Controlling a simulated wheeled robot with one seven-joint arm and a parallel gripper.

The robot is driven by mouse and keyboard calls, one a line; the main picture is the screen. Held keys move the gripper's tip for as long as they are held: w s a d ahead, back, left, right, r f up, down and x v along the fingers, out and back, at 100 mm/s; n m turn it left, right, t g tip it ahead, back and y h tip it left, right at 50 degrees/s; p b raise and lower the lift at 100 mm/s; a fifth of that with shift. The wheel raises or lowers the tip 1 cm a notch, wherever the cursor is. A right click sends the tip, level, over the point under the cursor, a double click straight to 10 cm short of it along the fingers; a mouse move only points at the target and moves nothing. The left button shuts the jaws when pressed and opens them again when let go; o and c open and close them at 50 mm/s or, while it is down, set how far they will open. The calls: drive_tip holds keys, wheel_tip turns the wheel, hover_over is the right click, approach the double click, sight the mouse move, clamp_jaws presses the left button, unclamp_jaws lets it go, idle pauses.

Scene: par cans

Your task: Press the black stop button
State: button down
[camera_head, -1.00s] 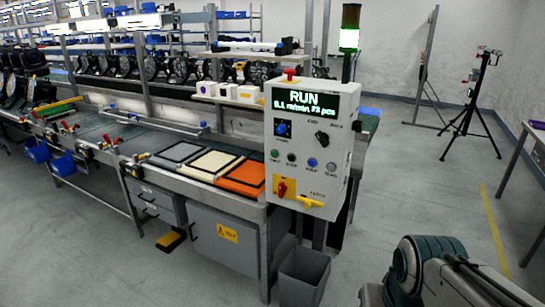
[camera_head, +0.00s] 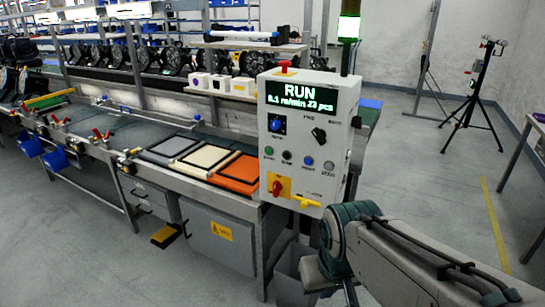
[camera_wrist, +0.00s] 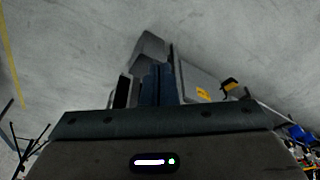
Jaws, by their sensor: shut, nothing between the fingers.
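The black stop button (camera_head: 287,156) is a small dark knob on the white control box (camera_head: 329,100), in a row between a green button (camera_head: 269,152) and a blue button (camera_head: 309,161). My arm shows at the lower right of the head view, below and right of the box. My gripper (camera_wrist: 158,84) shows in the wrist view, its dark fingers together and empty, over the floor and a grey bin. It is apart from the button, which I cannot make out in the wrist view.
The lit display (camera_head: 297,98) reads RUN. A red knob (camera_head: 277,187) on a yellow plate sits below the buttons. The grey bin (camera_head: 291,277) stands under the box, partly behind my arm.

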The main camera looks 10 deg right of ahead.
drive_tip(key=w+d+n+t+h+p, duration=0.1)
drive_tip(key=w+d+n+h+p, duration=0.15)
drive_tip(key=w+n+h, duration=0.55)
drive_tip(key=w+d+n+h+p, duration=0.15)
drive_tip(key=w+d+n, duration=0.35)
drive_tip(key=w, duration=0.8)
drive_tip(key=w+a+n+t+p, duration=0.1)
drive_tip(key=w+a+n+t, duration=0.9)
drive_tip(key=w+a+n, duration=0.5)
drive_tip(key=shift+w+a+f+n+t+h, duration=0.2)
drive_tip(key=shift+w+a+n+t+h, duration=0.1)
drive_tip(key=shift+a+t+h, duration=0.25)
